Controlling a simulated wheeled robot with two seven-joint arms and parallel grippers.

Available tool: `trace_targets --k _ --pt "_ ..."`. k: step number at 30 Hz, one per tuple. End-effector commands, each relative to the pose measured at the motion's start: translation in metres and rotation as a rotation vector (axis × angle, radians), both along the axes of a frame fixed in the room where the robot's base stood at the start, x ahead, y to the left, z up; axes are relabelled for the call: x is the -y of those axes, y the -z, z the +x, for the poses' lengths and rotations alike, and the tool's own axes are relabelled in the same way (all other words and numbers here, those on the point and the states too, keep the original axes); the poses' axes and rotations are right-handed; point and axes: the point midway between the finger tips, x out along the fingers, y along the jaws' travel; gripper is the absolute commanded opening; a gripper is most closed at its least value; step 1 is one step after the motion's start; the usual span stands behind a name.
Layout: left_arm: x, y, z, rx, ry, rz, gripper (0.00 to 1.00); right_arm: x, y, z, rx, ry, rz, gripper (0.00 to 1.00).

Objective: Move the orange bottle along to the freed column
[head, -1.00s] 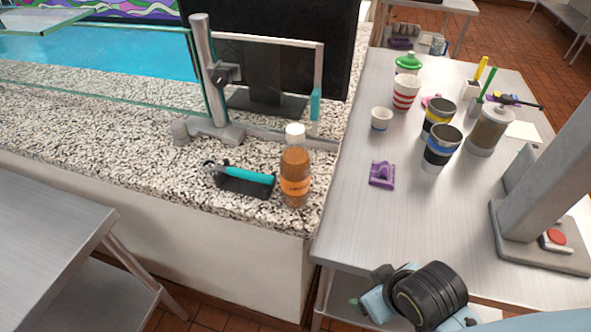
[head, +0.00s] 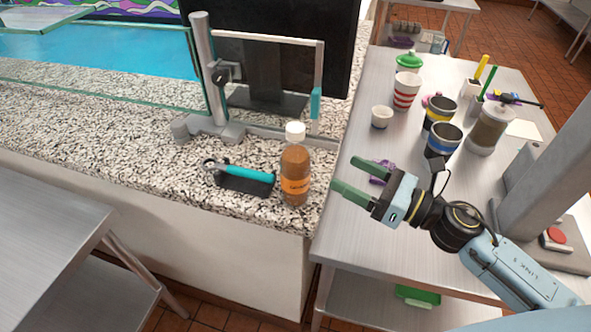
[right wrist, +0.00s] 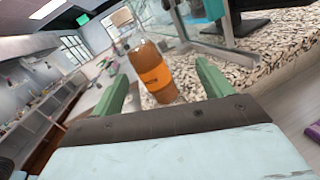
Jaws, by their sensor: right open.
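The orange bottle (head: 295,172), amber with a white cap and an orange label, stands upright on the speckled counter (head: 120,165) near its right edge. A turquoise-handled tool on a dark base (head: 245,180) lies just left of it. My right gripper (head: 357,177) is open and empty, right of the bottle, over the edge of the metal table, fingers pointing left toward it. In the right wrist view the bottle (right wrist: 152,70) shows ahead, between the two green fingers (right wrist: 162,88) and beyond their tips. My left gripper is not in view.
A metal stand with a screen (head: 265,75) rises behind the bottle. The metal table (head: 345,235) on the right holds several cups, a purple item (head: 381,171) partly behind my gripper, and a grey column. Open counter lies to the left.

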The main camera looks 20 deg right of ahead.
Motion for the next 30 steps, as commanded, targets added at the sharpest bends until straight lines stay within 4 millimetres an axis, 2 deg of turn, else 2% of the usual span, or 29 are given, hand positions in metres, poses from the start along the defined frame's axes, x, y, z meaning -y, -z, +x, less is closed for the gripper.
trace_targets --k 3,8,18,26,30 --pt "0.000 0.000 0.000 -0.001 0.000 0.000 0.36 -0.005 0.006 -0.008 0.081 -0.105 -0.152 0.79" --pt "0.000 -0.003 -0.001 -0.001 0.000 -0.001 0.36 -0.013 0.009 -0.009 0.121 -0.158 -0.220 0.79" --pt "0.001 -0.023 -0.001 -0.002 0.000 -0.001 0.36 -0.056 0.006 0.028 0.122 -0.158 -0.217 0.79" --pt "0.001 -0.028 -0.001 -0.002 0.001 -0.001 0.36 -0.072 0.009 0.041 0.120 -0.158 -0.218 0.79" --pt "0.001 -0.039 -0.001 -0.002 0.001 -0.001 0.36 -0.086 0.005 0.054 0.121 -0.157 -0.214 0.79"
